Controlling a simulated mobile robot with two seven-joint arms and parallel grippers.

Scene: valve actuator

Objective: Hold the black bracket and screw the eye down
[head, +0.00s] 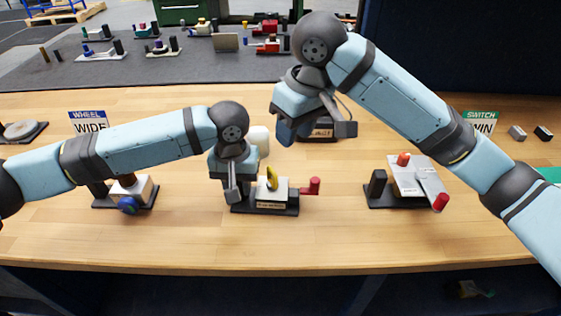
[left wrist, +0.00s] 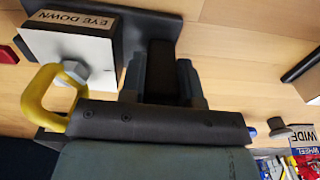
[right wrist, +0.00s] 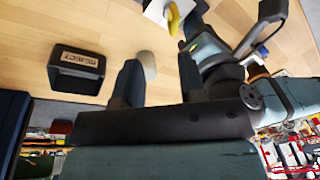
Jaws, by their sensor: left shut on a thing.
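The yellow eye (head: 272,178) stands on a white block (head: 281,189) on a black base (head: 290,211) at table centre. The block's label reads EYE DOWN in the left wrist view. There the eye (left wrist: 38,98) and its grey hex part (left wrist: 75,72) show left of my gripper. My left gripper (left wrist: 160,78) is shut on the black bracket (left wrist: 160,65), a finger on each side; in the head view it mostly hides the bracket. My right gripper (right wrist: 157,85) is open and empty, above the table behind the eye; it also shows in the head view (head: 289,130).
A white cylinder (head: 259,138) stands behind the eye fixture, with a dark labelled bin (head: 322,136) right of it. A red knob (head: 314,186) sits at the fixture's right end. Other fixtures stand left (head: 145,190) and right (head: 405,178). The table front is clear.

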